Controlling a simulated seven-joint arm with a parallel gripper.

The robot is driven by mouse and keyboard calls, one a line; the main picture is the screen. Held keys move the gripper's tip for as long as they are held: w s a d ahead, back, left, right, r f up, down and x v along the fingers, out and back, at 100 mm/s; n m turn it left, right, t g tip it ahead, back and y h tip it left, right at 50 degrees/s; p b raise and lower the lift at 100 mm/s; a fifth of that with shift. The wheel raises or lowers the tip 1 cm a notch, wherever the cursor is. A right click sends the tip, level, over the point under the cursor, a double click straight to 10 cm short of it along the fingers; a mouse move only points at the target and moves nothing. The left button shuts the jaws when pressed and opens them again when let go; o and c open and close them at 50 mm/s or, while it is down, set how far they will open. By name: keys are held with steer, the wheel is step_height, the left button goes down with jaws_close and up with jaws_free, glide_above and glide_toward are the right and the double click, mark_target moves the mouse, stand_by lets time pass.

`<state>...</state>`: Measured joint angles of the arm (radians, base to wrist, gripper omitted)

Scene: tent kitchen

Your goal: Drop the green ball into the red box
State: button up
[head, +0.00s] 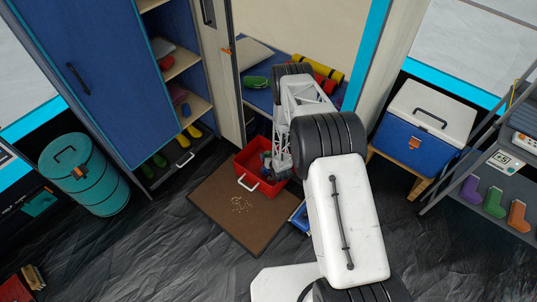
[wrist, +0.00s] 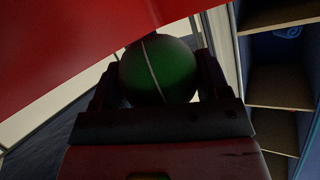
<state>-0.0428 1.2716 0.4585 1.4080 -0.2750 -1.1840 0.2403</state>
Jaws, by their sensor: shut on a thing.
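The red box (head: 252,183) with a white handle stands near the cupboard, at the back edge of the brown mat. My gripper (head: 267,161) is at the box, reaching down over its opening in the head view; its exact depth there is unclear. In the wrist view the green ball (wrist: 158,72), with a pale seam line, sits between the two dark fingers, which are shut on it. A red surface, apparently the red box (wrist: 65,45), fills the upper left very close by. The ball is hidden or too small to make out in the head view.
A blue cupboard (head: 92,75) with open shelves stands left of the box. The brown mat (head: 235,210) lies in front, with small crumbs on it. A teal canister (head: 84,172) stands at left, and a blue-and-white cooler (head: 412,140) on a wooden stand at right.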

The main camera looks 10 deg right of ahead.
mark_target(269, 152)
steer(key=shift+f, duration=0.65)
steer(key=o, duration=1)
steer(key=shift+r, duration=0.1)
steer(key=shift+r, duration=2.15)
steer(key=d+r+m+h, duration=0.5)
steer(key=d+r, duration=0.1)
steer(key=r, duration=0.4)
steer(key=d+r+m+h, duration=0.45)
steer(key=d+r, duration=0.25)
steer(key=r, duration=0.4)
steer(key=shift+n+g+h, duration=0.25)
steer(key=shift+g+h, duration=0.15)
steer(key=shift+h, duration=0.05)
steer(key=w, duration=0.4)
steer(key=w+f, duration=0.1)
steer(key=w, duration=0.8)
steer(key=shift+w+d+f, duration=0.15)
steer(key=shift+w+f, duration=0.1)
steer(key=shift+f, duration=0.1)
